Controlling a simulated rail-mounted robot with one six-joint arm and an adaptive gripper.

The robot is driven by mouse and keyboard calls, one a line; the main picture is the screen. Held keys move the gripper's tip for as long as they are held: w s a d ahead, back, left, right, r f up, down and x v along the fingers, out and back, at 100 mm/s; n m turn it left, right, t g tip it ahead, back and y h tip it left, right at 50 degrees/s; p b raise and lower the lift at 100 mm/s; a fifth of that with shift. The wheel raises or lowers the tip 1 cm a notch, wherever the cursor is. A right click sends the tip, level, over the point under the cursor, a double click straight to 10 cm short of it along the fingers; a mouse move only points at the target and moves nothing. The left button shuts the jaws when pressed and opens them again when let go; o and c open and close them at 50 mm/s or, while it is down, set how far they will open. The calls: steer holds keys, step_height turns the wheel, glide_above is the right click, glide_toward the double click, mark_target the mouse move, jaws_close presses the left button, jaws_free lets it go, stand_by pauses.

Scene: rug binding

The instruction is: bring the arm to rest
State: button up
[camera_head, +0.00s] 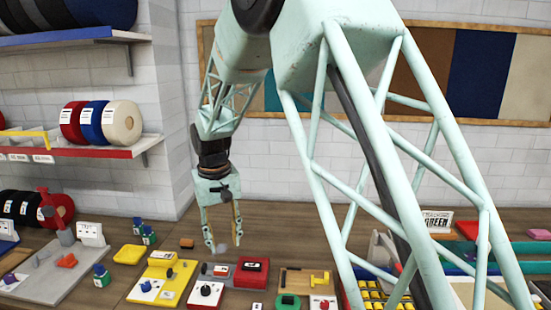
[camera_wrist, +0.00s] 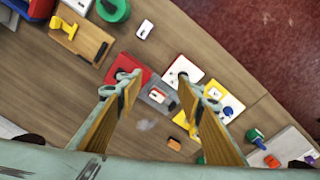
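My gripper (camera_head: 224,243) hangs down from my pale green arm above the wooden bench, with its fingers apart. In the wrist view, the two tan-padded fingers of my gripper (camera_wrist: 157,84) are spread wide and nothing is held between them. Below and between them lie a red and grey device (camera_wrist: 152,92) and bare bench top. In the head view this red and grey device (camera_head: 250,271) is just right of and below the fingertips. A faint pale smudge shows by the fingertips; I cannot tell what it is.
A shelf of rolls (camera_head: 90,144) stands left. Open bench (camera_head: 290,235) lies behind.

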steer(key=s+d+r+m+t+b, duration=0.1)
steer(key=s+d+r+b, duration=0.1)
steer(key=s+d+r, duration=0.85)
steer(key=s+d+r+m+b, duration=0.15)
steer(key=s+d+r, duration=0.5)
steer(key=d, duration=0.65)
steer(key=s+d+f+b, duration=0.1)
steer(key=s+d, duration=0.3)
steer(key=s, duration=0.5)
steer(key=s+d+f+m+t+b, duration=0.1)
steer(key=s+d, duration=0.4)
steer(key=s, duration=0.5)
steer(key=s+d+f+m+t+b, duration=0.1)
steer(key=s+d, duration=0.3)
steer(key=s, duration=0.6)
steer(key=shift+d+f+b, duration=0.2)
steer(key=shift+f+b, duration=0.3)
steer(key=shift+b, duration=0.3)
